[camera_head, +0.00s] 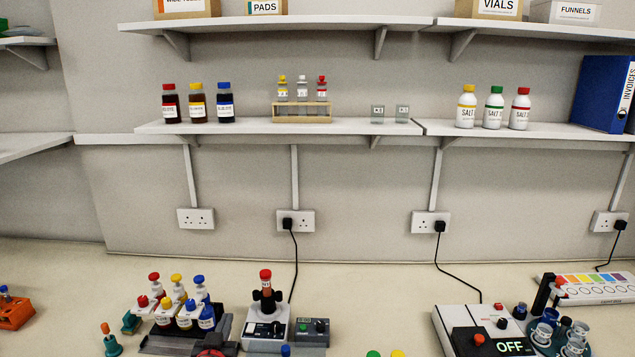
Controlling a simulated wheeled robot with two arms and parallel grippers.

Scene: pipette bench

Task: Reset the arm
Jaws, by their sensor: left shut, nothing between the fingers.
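Most of my left arm is outside the picture. My right gripper is not in view.
A device reading OFF (509,346) stands at right.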

